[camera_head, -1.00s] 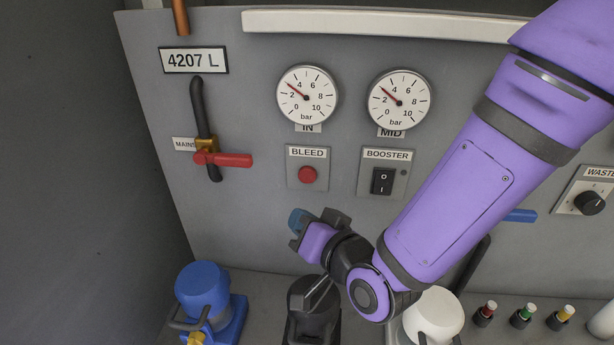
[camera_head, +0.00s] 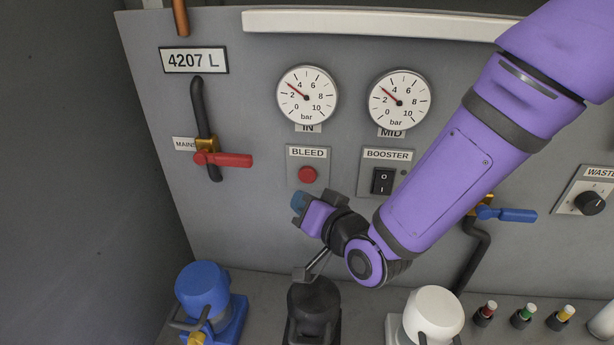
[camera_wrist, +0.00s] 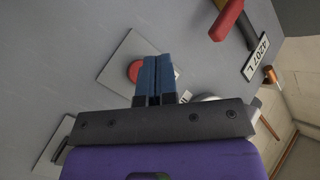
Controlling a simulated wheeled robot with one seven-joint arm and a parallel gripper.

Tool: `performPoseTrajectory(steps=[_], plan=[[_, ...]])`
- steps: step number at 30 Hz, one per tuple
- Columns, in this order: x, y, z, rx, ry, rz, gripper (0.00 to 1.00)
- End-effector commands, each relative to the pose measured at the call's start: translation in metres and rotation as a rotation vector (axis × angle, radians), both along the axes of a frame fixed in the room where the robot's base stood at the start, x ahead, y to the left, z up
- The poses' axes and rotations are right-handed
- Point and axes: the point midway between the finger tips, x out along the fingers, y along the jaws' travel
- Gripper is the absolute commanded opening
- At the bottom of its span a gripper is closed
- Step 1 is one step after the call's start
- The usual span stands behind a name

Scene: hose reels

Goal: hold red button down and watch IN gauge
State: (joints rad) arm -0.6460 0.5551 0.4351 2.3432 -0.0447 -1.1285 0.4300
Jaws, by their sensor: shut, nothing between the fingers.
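The red button (camera_head: 307,175) sits on the grey BLEED plate (camera_head: 308,153) on the panel; it also shows in the wrist view (camera_wrist: 134,71), beside the fingertips. The IN gauge (camera_head: 307,95) is above it, its red needle pointing a little past 2 bar. My gripper (camera_head: 299,202) is just below the button in the head view, its blue fingers shut together with nothing between them. In the wrist view the fingers (camera_wrist: 158,68) overlap the plate and partly cover its label. I see no clear contact with the button.
The MID gauge (camera_head: 399,99) and BOOSTER switch (camera_head: 382,181) are to the right. A red-handled valve (camera_head: 225,159) is to the left, a blue-handled valve (camera_head: 507,214) to the right. Blue (camera_head: 203,289), black (camera_head: 313,311) and white (camera_head: 433,315) units stand below.

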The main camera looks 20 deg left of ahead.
Motion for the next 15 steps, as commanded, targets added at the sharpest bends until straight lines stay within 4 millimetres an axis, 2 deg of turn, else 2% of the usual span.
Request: performPoseTrajectory(steps=[6,15], plan=[[0.023,0.007,0.000,0.000,0.001,-0.002,0.00],[0.033,0.010,0.000,0.000,0.000,0.000,0.00]])
